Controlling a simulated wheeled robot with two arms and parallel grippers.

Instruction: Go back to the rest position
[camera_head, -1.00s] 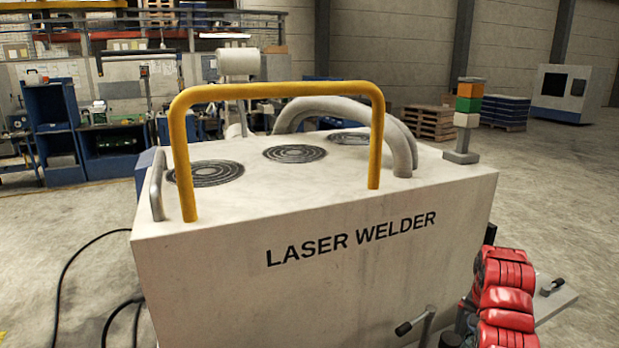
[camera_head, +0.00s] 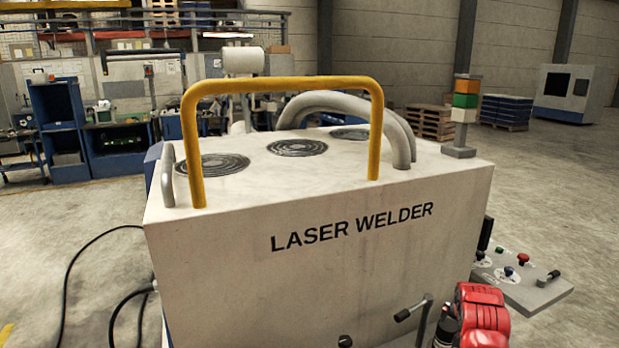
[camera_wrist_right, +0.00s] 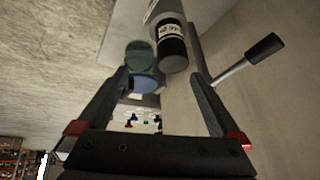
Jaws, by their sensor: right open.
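My right arm (camera_head: 482,318) shows as red segments at the bottom right of the head view, in front of the white laser welder (camera_head: 310,270). Its gripper cannot be made out there. In the right wrist view my right gripper (camera_wrist_right: 160,76) has its two black fingers spread apart. A black cylinder with a white label (camera_wrist_right: 172,45) and a round greenish-blue part (camera_wrist_right: 141,62) show beyond and around the fingertips. I cannot tell whether the fingers touch them. Nothing is clearly clamped. My left gripper is in neither view.
A lever with a black handle (camera_head: 411,312) sticks out at the welder's front, low. A control panel with knobs (camera_head: 525,280) juts out at the right. A yellow rail (camera_head: 280,86) and a signal tower (camera_head: 466,110) stand on top. Open floor lies to the right.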

